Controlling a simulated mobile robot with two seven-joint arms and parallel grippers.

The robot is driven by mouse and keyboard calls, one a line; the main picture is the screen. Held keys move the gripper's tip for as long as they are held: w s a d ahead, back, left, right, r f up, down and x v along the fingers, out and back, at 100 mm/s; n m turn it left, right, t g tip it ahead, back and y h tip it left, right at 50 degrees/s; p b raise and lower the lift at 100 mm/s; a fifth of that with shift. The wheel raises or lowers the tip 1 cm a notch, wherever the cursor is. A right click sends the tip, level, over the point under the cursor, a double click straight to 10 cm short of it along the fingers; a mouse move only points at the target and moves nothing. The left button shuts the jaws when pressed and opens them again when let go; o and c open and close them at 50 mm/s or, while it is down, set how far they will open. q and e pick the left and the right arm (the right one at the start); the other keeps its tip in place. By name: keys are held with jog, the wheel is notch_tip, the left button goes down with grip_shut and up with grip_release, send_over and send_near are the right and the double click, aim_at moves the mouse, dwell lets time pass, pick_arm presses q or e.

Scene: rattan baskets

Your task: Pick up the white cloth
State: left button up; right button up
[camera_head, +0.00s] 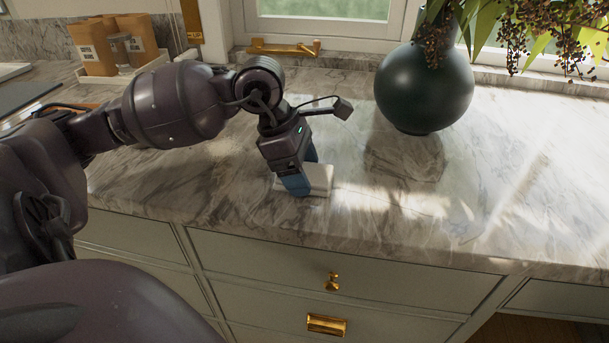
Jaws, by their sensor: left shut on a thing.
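The white cloth (320,178) is a small, pale, folded piece at the front part of the marble counter. My left gripper (304,180) points down over it, with its blue fingers at the cloth's left side and middle. The gripper is shut on the cloth and hides part of it. I cannot tell whether the cloth is lifted off the counter. My right gripper is not in view.
A dark green round vase (424,88) with leaves and berries stands at the back right. Brown bags (97,48) stand at the back left. The marble counter (500,170) is clear on the right. Drawers (270,270) lie below its front edge.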

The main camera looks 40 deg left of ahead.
pick_arm(q)
jog(key=shift+r, duration=0.5)
notch_tip(320, 180, up, 19)
jog(key=p, duration=0.3)
jog(key=shift+r, duration=0.2)
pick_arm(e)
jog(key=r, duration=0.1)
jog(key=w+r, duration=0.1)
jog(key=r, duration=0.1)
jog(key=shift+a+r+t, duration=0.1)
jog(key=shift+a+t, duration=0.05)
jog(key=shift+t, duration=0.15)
